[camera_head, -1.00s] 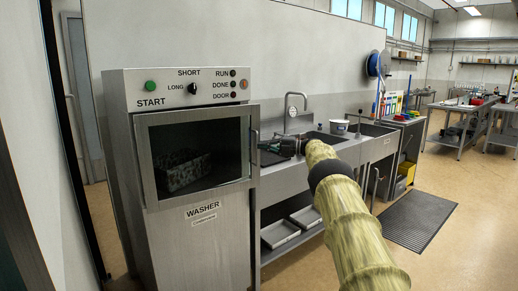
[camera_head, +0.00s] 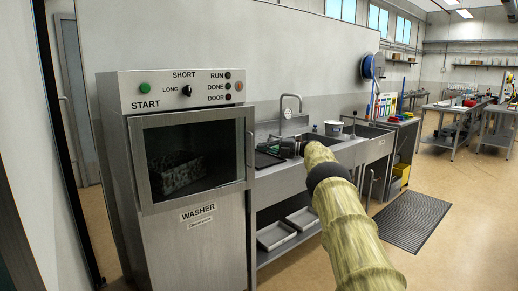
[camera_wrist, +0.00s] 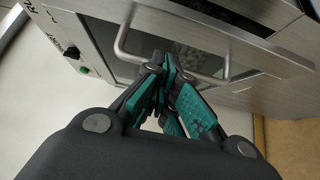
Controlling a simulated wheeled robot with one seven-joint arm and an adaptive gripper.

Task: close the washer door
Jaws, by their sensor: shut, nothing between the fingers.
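The washer (camera_head: 195,250) stands at the left in the head view. Its door (camera_head: 199,205) has a steel frame around a dark window and lies across the opening, close to the front. I cannot tell whether a small gap is left. The door handle (camera_head: 250,150) is upright at the right edge; the wrist view shows it as a bent bar (camera_wrist: 122,44). My gripper (camera_head: 290,148) is to the right of the door, in front of the sink. In the wrist view my gripper (camera_wrist: 167,64) is shut and empty, its fingertips near the handle; contact is unclear.
A speckled basket (camera_head: 174,173) shows through the window. The control panel (camera_head: 180,90) is above the door. A sink counter (camera_head: 280,183) with a tap (camera_head: 298,103) and a white tub (camera_head: 334,128) runs to the right. A dark mat (camera_head: 415,220) lies on otherwise open floor.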

